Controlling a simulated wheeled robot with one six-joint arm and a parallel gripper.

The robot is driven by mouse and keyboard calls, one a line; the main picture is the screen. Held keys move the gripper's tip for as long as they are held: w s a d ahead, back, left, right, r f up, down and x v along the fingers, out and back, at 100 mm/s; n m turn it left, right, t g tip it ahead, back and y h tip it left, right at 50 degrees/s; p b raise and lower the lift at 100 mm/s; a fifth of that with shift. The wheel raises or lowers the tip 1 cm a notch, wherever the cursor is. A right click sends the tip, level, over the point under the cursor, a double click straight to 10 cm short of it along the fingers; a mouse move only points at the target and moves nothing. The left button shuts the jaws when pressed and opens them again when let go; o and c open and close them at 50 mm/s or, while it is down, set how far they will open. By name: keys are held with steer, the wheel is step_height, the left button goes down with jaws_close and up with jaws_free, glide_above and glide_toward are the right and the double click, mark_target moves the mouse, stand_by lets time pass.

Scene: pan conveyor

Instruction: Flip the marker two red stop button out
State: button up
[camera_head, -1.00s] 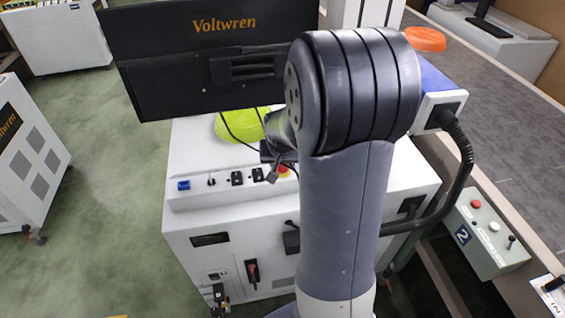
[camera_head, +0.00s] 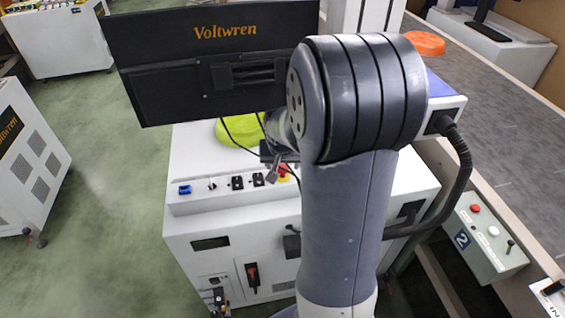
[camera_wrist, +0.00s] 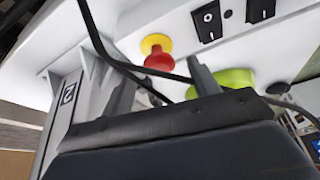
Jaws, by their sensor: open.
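The grey control box with the "2" marker (camera_head: 462,239) stands at the right beside the conveyor in the head view. It carries a red button (camera_head: 475,208), a white button and a small toggle. A red mushroom button on a yellow collar (camera_wrist: 157,58) sits on the white cabinet, just beyond my open gripper (camera_wrist: 160,75). That button also shows in the head view (camera_head: 284,171), partly hidden by my gripper. Contact cannot be told.
The white cabinet (camera_head: 230,240) carries a blue connector, several switches and a green-yellow object (camera_head: 240,130). A black Voltwren monitor (camera_head: 215,60) stands behind. Dark cables cross the wrist view near my fingers. The conveyor (camera_head: 500,120) with an orange pan (camera_head: 425,42) runs at right.

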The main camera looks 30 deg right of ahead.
steer(key=v, duration=1)
steer(key=shift+r, duration=0.4)
steer(key=shift+s+a, duration=0.1)
steer(key=x, duration=1.2)
steer(key=shift+s+f+b, duration=0.25)
steer(key=shift+f+b, duration=0.15)
steer(key=shift+f, duration=0.05)
